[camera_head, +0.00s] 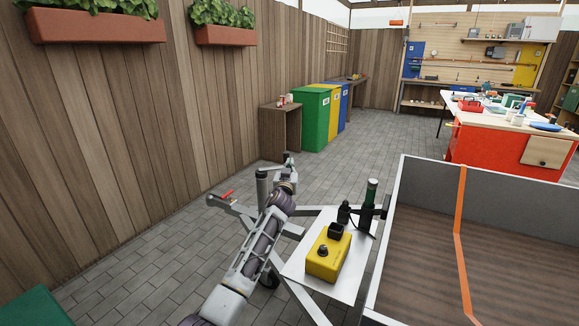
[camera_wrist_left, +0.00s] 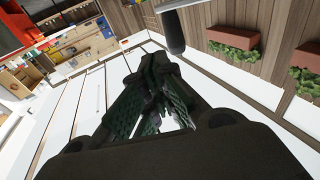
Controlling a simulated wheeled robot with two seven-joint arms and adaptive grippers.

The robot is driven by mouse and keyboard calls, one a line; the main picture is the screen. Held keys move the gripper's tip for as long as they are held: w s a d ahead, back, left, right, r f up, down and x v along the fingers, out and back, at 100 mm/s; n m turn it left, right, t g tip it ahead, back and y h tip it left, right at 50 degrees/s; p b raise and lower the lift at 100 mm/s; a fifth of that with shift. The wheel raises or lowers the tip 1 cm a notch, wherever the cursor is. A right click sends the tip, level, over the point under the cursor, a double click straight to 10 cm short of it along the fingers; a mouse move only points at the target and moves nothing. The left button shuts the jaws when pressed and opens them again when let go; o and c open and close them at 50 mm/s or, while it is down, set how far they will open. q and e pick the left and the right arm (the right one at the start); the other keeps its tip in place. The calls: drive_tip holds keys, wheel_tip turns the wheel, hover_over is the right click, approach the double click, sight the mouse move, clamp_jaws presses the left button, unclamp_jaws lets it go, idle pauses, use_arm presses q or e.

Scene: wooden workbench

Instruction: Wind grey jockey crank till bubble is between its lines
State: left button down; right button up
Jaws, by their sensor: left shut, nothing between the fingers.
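The grey jockey post (camera_head: 262,188) stands upright at the trailer's front frame, with a crank arm at its top. In the left wrist view the crank's dark handle (camera_wrist_left: 174,36) hangs from a grey bar at the top. My left gripper (camera_head: 288,165) is beside the crank top, its fingers hard to make out in the head view. In the wrist view its green-padded fingers (camera_wrist_left: 155,75) are shut and empty, with the handle apart from them. I cannot make out a bubble or its lines. My right gripper is not in view.
A yellow box (camera_head: 328,257) with black fittings sits on the trailer's front plate (camera_head: 294,268). A dark green bottle-like cylinder (camera_head: 371,193) stands behind it. The grey trailer bed (camera_head: 490,190) fills the right. Paving is clear left of the post; a red-handled lever (camera_head: 226,194) is nearby.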

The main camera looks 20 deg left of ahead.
use_arm(q)
drive_tip(key=s+d+p, duration=0.1)
drive_tip(key=s+d, duration=0.3)
drive_tip(key=s, duration=0.3)
drive_tip(key=shift+f+p, duration=0.35)
drive_tip(key=shift+f, duration=0.1)
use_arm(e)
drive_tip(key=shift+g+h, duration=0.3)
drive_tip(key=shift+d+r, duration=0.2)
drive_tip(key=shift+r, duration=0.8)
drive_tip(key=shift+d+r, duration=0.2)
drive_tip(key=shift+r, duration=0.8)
